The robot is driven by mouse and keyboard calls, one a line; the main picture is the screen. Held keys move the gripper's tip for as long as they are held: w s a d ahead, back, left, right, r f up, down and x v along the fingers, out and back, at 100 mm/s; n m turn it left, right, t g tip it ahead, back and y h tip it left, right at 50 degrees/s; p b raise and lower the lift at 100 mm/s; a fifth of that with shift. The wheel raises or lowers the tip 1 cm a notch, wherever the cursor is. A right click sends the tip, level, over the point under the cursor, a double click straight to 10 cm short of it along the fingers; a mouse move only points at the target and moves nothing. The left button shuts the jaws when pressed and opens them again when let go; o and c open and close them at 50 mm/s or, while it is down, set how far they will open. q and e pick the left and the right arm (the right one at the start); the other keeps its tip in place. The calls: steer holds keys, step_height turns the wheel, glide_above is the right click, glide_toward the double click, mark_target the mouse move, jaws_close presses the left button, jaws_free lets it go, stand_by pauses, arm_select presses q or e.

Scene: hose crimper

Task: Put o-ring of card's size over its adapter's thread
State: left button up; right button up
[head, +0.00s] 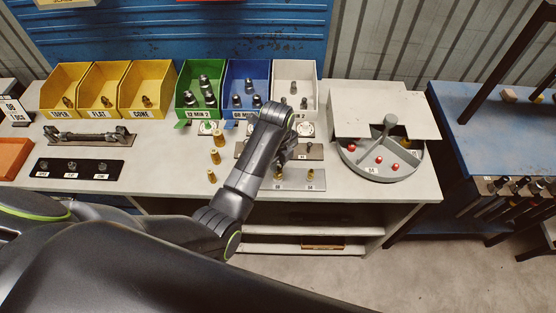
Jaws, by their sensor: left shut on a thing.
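My left arm reaches over the bench from the left, and its gripper (281,162) points down over a grey plate. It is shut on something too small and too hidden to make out. Brass adapters stand on the front grey plate, one (278,174) just below the gripper and one (310,174) to its right. More brass fittings (215,156) stand in a column left of the arm. A white card (15,109) stands at the far left, its print hard to read. No o-ring can be made out. My right gripper is out of view.
Yellow (101,113), green (201,115), blue (245,115) and white (294,110) bins line the back. A grey round tray (381,172) with red pieces is at the right. A black labelled plate (79,170) lies front left. Bare bench shows between.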

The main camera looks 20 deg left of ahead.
arm_select(q)
steer(key=shift+f, duration=0.55)
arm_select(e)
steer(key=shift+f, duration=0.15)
arm_select(q)
steer(key=o, duration=1)
